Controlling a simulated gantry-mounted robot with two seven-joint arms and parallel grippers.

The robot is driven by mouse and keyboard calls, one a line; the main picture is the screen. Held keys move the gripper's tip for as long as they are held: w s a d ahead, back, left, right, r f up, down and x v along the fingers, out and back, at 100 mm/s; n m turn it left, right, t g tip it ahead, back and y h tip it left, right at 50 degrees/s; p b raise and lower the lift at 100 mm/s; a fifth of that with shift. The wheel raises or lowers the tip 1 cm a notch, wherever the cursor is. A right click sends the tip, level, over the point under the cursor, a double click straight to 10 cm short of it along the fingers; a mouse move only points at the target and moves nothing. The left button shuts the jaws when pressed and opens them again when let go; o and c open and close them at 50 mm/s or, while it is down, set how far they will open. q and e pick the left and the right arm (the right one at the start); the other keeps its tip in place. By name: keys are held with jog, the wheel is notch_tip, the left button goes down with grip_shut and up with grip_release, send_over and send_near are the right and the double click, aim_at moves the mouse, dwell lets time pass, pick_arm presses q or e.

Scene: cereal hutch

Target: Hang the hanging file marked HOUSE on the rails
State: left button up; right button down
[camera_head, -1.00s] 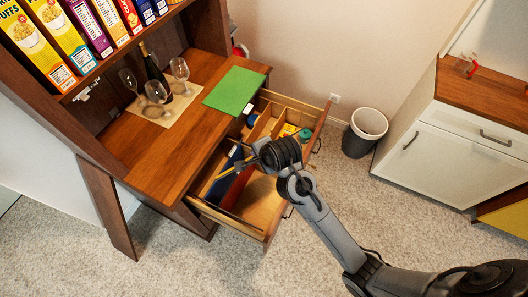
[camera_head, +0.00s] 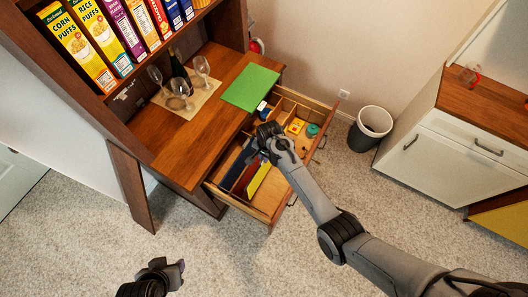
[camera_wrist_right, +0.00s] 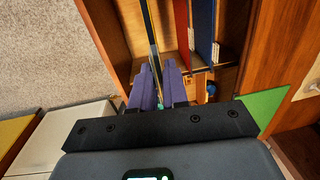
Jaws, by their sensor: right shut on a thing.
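My right gripper (camera_head: 264,150) is over the front part of the open drawer (camera_head: 235,201), shut on the top of a yellow hanging file (camera_head: 258,180). The yellow file stands in the drawer beside a red file (camera_head: 244,179) and a blue file (camera_head: 233,172). In the right wrist view the held file (camera_wrist_right: 155,45) is edge-on between the purple fingers, with the red file (camera_wrist_right: 182,30) and blue file (camera_wrist_right: 205,30) to its right. I cannot read a HOUSE mark or see whether its hooks touch the rails. My left gripper (camera_head: 172,273) is low in the head view, away from the drawer.
A green flat thing (camera_head: 251,88) lies on the desk top (camera_head: 190,150), near wine glasses and a bottle on a mat. The drawer's rear compartments hold small items, including a teal round one (camera_head: 312,130). A bin (camera_head: 371,128) and white cabinet (camera_head: 440,160) stand right.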

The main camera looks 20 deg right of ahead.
jog(key=shift+s+f+b, duration=0.1)
jog(key=shift+f+b, duration=1.45)
jog(key=shift+b, duration=0.15)
jog(key=shift+f, duration=0.5)
jog(key=shift+p, duration=0.3)
jog(key=shift+r+p, duration=0.15)
jog(key=shift+p, duration=0.3)
jog(key=shift+d, duration=0.1)
dwell(0.4)
